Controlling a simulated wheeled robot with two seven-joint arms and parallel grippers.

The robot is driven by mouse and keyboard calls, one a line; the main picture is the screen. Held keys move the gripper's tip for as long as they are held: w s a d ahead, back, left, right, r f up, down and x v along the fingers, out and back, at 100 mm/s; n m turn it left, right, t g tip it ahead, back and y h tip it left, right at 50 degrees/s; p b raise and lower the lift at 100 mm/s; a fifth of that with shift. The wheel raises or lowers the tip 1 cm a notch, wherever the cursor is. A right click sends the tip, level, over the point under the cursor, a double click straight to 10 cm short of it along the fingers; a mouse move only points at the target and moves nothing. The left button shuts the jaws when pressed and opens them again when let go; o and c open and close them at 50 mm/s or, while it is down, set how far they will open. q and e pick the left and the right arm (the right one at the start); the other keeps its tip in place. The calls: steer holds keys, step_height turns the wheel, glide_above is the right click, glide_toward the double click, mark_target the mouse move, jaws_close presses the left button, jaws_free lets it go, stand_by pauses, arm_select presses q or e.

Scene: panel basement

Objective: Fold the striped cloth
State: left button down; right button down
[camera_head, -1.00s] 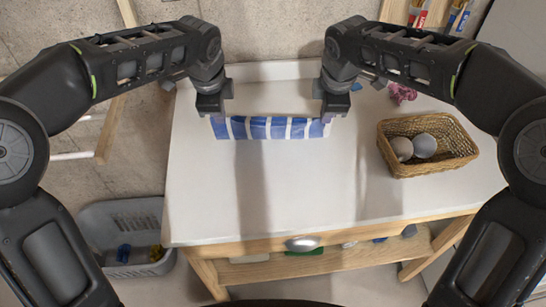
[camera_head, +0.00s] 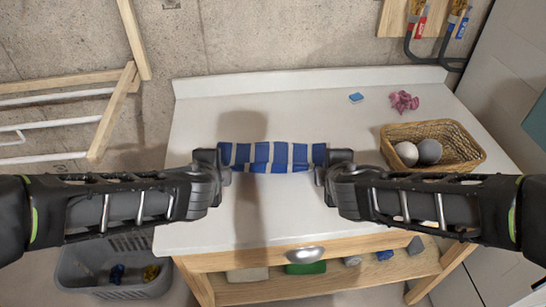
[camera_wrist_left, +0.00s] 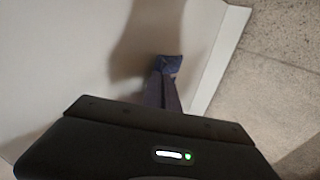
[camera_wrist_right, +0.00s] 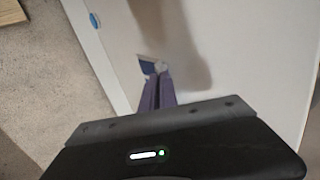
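The blue-and-white striped cloth (camera_head: 272,157) is a narrow band stretched between my two grippers over the middle of the white table. My left gripper (camera_head: 222,168) is shut on its left end, and my right gripper (camera_head: 322,168) is shut on its right end. A bit of the cloth shows at the closed fingertips in the left wrist view (camera_wrist_left: 168,63) and in the right wrist view (camera_wrist_right: 147,66). Whether the cloth's lower part touches the tabletop is hard to tell.
The white table (camera_head: 380,222) is clear around the cloth. A wicker basket (camera_head: 462,147) with two round grey-white items stands at right. A grey bin (camera_head: 85,285) is on the floor at left.

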arm_select(q)
steer(key=shift+s+d+f+t, duration=0.1)
steer(key=shift+s+f+t, duration=0.3)
steer(key=shift+s, duration=0.05)
arm_select(e)
steer(key=shift+s+f+t, duration=0.4)
steer(key=shift+s, duration=0.05)
arm_select(q)
steer(key=c, duration=1.3)
jaws_free()
arm_select(e)
steer(key=c, duration=1.3)
jaws_free()
arm_select(q)
steer(key=shift+r, duration=0.4)
arm_select(e)
steer(key=shift+r, duration=0.4)
arm_select(q)
steer(key=s+r, duration=0.4)
steer(key=r, duration=0.1)
steer(key=s+r, duration=0.2)
steer(key=r, duration=0.1)
steer(key=shift+r, duration=0.15)
arm_select(e)
steer(key=s+r, duration=0.4)
steer(key=r, duration=0.1)
steer(key=s+r, duration=0.2)
steer(key=r, duration=0.1)
steer(key=shift+r, duration=0.15)
